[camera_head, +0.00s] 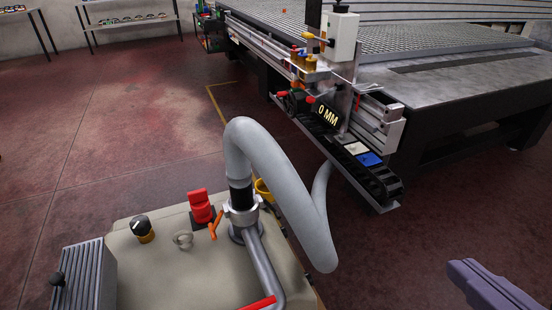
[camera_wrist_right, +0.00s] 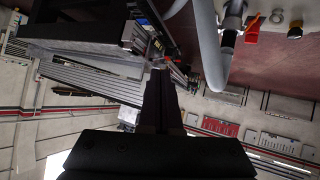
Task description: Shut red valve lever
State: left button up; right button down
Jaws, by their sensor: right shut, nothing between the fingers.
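A red lever (camera_head: 258,303) lies by the grey metal pipe (camera_head: 264,262) at the bottom edge of the head view, partly cut off. The pipe runs over the top of a beige machine (camera_head: 165,275). A separate upright red part (camera_head: 200,207) stands behind an orange handle (camera_head: 216,224) on the same machine. The red part also shows in the right wrist view (camera_wrist_right: 252,30). My right gripper (camera_head: 468,272) is at the lower right, well apart from the lever. Its dark fingers (camera_wrist_right: 160,78) are together and empty. My left gripper is in neither view.
A thick grey hose (camera_head: 285,185) arches up from the machine and down to its right. A long grid table (camera_head: 450,75) with a rail and "0 MM" display stands behind. Open red floor (camera_head: 110,130) lies left; shelves (camera_head: 125,20) stand at the back.

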jog(key=s+a+f+n+t+y+b, duration=0.2)
jog(key=a+f+y+b, duration=0.3)
jog(key=f+b, duration=1)
jog(key=s+a+f+n+t+y+b, duration=0.1)
jog(key=a+f+n+t+y+b, duration=0.1)
jog(key=a+f+b, duration=0.95)
jog(key=w+f+b, duration=0.1)
jog(key=w+f, duration=0.4)
jog(key=w, duration=0.8)
jog(key=shift+a+b, duration=0.35)
jog(key=shift+b, duration=0.05)
jog(key=shift+f+y, duration=0.1)
jog(key=shift+y, duration=0.2)
